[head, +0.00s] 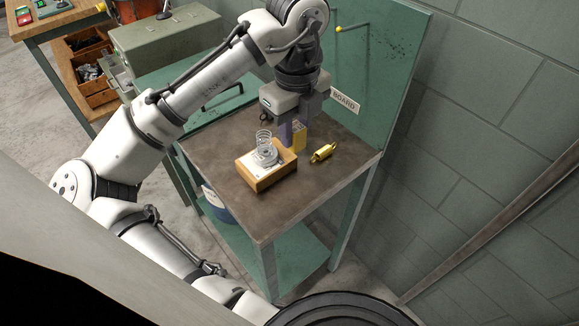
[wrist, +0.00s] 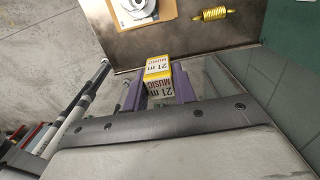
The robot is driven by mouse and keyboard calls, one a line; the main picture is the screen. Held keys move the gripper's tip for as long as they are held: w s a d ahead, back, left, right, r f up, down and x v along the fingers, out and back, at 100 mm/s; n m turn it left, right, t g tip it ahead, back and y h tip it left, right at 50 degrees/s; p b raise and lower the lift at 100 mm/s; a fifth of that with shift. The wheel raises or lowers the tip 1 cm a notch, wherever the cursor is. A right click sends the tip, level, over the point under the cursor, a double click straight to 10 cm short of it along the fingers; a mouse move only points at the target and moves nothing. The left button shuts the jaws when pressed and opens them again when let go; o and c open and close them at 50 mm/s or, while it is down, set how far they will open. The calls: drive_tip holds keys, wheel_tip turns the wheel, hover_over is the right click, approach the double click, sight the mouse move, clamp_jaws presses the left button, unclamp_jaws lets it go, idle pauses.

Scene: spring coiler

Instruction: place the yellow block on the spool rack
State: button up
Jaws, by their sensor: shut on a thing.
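The yellow block (head: 299,139) is a small upright box, held between the purple fingers of my gripper (head: 293,136) over the far part of the bench top. In the wrist view the yellow block (wrist: 158,76) shows printed words "21 m MUSIC" and sits between the fingertips of my gripper (wrist: 160,90). I cannot tell whether its underside touches the bench. No part is clearly recognisable as the spool rack. A green upright panel (head: 395,70) with a yellow-tipped peg (head: 340,29) stands behind the bench.
The brown bench top (head: 222,150) holds a wooden block with a wire coil (head: 265,166) left of the gripper and a brass spring piece (head: 323,152) to its right. Its front right is bare. A green-grey cabinet (head: 165,45) and a wooden-topped table (head: 60,22) stand left.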

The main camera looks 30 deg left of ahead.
wheel_tip(320, 180, down, 14)
drive_tip(key=shift+r+p, duration=0.25)
drive_tip(key=shift+p, duration=0.35)
drive_tip(key=shift+f, duration=0.15)
drive_tip(key=o, duration=0.9)
drive_tip(key=shift+o, duration=0.2)
